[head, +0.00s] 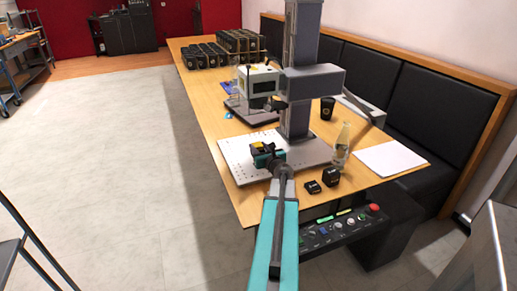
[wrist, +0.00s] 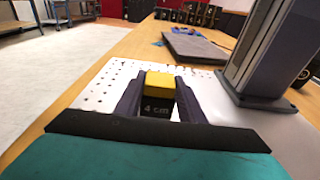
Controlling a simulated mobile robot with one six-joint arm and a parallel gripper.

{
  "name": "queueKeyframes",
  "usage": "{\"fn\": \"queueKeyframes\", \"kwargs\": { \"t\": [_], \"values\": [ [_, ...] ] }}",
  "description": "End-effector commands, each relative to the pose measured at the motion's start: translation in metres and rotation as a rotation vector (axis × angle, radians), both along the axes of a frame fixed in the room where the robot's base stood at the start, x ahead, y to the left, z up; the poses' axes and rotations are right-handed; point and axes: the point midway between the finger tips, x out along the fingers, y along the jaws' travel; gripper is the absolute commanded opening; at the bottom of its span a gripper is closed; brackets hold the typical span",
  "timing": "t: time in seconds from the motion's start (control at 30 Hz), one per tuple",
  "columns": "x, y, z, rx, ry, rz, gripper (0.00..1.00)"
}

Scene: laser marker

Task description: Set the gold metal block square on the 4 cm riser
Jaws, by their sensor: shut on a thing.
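The gold metal block (wrist: 160,80) sits between the two fingers of my gripper (wrist: 158,88) in the wrist view, and the fingers are shut on it. The black riser marked "4 cm" (wrist: 157,106) shows directly below the gold block in that picture, also between the fingers. I cannot tell whether the block rests on the riser or is slightly above it. In the head view my gripper (head: 266,155) is over the perforated white plate (head: 240,165), and a little gold (head: 259,147) shows there. The fingers hide the block's sides.
Two small black blocks (head: 313,187) (head: 331,176), a clear bottle (head: 342,145) and white paper (head: 390,159) are to the right. The plate's left part is clear.

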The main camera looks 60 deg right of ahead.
Motion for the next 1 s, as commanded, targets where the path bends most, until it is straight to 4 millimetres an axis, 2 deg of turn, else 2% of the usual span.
{"fn": "queueKeyframes", "kwargs": {
  "t": [0.03, 0.13, 0.63, 1.0],
  "values": [
    [0.000, 0.000, -0.001, 0.000, 0.000, 0.000, 0.39],
    [0.000, 0.000, 0.000, 0.000, 0.000, 0.000, 0.54],
    [0.000, 0.000, 0.004, 0.000, 0.000, 0.000, 0.54],
    [-0.026, 0.019, 0.007, 0.000, 0.000, -0.002, 0.54]
  ]
}}
